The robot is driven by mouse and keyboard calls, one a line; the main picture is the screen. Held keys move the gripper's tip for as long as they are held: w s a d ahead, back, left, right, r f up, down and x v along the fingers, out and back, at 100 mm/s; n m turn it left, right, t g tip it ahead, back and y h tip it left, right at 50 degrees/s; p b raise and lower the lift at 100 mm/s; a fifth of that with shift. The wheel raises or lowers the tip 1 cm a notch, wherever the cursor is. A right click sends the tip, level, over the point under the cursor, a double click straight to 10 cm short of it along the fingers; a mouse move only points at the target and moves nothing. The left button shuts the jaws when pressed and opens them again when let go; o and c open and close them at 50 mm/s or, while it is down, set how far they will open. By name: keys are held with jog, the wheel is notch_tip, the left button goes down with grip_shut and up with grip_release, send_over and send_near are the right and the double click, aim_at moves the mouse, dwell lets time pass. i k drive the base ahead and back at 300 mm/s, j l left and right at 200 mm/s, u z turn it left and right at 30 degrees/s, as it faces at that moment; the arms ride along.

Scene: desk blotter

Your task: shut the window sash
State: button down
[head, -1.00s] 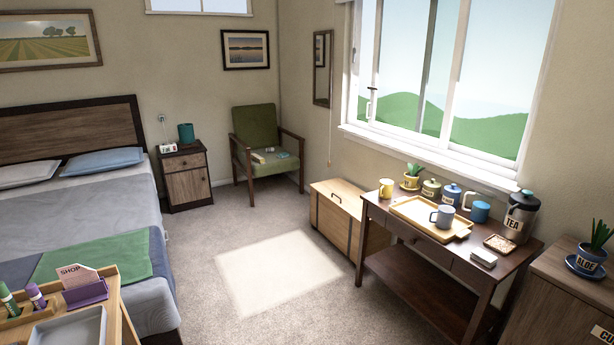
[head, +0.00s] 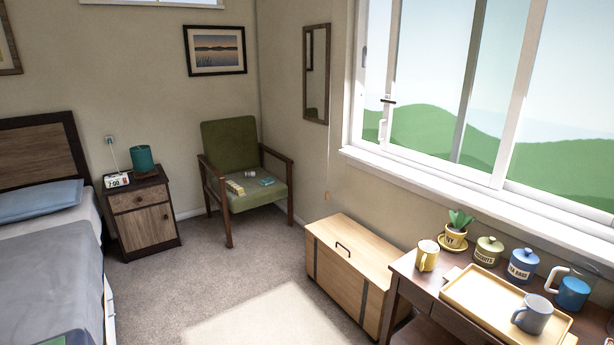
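The window (head: 440,184) is set in the right wall, with a white frame and tall panes looking onto green hills. A white sash (head: 387,90) with a dark latch and a pale handle (head: 384,120) stands at the left part of the window. Several upright frame members cross the opening, and I cannot tell for sure how far the sash stands open. My gripper is not in view.
Below the window stands a dark table (head: 403,267) with a tray (head: 473,300), mugs, canisters and a potted plant. A wooden chest (head: 352,262) stands left of it. A green chair (head: 240,160) is in the corner. Carpet (head: 200,275) in the middle is clear.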

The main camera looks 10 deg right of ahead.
aim_at(539, 9)
jog(key=i, duration=2)
jog(key=i+z, duration=0.25)
jog(key=z, duration=0.15)
jog(key=i+j+z, duration=0.1)
jog(key=z, duration=0.35)
jog(key=i+j+z, duration=0.25)
jog(key=z, duration=0.55)
jog(key=i, duration=0.05)
